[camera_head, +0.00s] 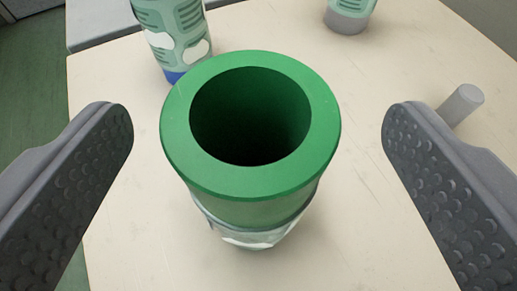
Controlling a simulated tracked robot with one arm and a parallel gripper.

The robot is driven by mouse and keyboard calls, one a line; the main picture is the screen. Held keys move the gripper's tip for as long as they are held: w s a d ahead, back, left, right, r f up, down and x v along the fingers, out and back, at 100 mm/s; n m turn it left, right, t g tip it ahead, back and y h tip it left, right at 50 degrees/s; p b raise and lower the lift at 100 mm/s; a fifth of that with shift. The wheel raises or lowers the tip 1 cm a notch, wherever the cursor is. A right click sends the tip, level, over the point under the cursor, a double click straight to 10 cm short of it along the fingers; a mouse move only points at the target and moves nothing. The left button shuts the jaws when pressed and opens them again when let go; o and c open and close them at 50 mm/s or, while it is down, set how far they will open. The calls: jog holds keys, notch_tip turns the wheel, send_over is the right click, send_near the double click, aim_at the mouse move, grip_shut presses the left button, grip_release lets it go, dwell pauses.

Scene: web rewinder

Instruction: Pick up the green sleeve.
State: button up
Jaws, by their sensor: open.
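The green sleeve (255,187) stands upright in the middle of the view, its thick ring-shaped top and dark round hole facing me. Its lower part shows a pale patterned band near the tabletop. My gripper (257,130) is open, with one dark studded finger on the left and one on the right. The sleeve is between the two fingers, with a clear gap on each side, and neither finger touches it. The bottom of the sleeve is mostly hidden under its own rim.
A pale tabletop (360,240) carries everything. A patterned green-and-white cylinder with a blue base (172,30) stands close behind the sleeve. Another with a grey base (348,18) stands at the back right. A small grey peg (463,103) is by the right finger. Green floor (35,85) lies left.

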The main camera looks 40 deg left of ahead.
aim_at(260, 96)
jog(key=b+x, duration=0.1)
jog(key=x, duration=0.4)
jog(key=shift+f, duration=0.1)
jog(key=c, duration=1.8)
